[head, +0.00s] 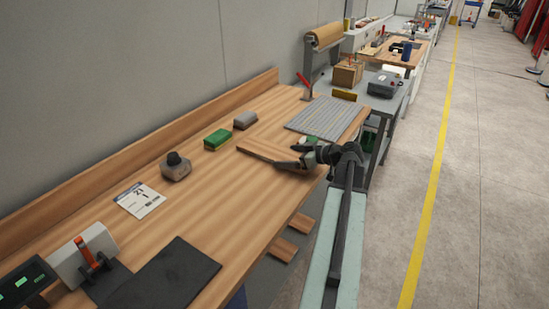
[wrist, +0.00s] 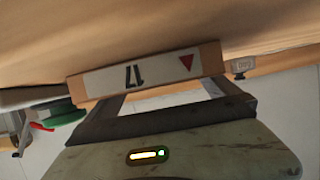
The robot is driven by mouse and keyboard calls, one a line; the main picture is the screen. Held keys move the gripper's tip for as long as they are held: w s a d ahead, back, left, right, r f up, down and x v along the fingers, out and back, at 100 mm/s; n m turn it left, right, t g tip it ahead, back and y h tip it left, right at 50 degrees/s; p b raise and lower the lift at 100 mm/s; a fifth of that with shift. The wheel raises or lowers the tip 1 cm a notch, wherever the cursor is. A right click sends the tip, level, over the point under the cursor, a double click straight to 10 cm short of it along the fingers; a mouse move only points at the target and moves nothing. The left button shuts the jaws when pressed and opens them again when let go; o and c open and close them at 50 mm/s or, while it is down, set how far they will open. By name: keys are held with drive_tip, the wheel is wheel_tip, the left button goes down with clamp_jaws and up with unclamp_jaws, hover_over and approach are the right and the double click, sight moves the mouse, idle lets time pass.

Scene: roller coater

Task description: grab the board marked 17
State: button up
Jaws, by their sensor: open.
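The board marked 17 (wrist: 150,73) shows its near edge in the wrist view, with a white label, an upside-down black 17 and a red triangle. In the head view a flat wooden board (head: 262,148) lies on the bench at my gripper, its label not readable there. My gripper (head: 292,156) is at the board's right end, low over the bench edge. In the wrist view its dark jaws (wrist: 165,108) are spread wide just short of the labelled edge, with a pale gap between them. I see no grip on the board.
The wooden bench (head: 225,210) also holds a grey ribbed mat (head: 320,117) beyond the board, a green block (head: 217,140), a grey block (head: 245,120), a dark-knobbed weight (head: 176,166) and a paper card (head: 140,200). The floor (head: 480,200) on the right is clear.

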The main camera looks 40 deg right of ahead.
drive_tip(key=c, duration=1.6)
drive_tip(key=shift+r, duration=0.1)
wheel_tip(320, 180, up, 10)
drive_tip(key=p, duration=1)
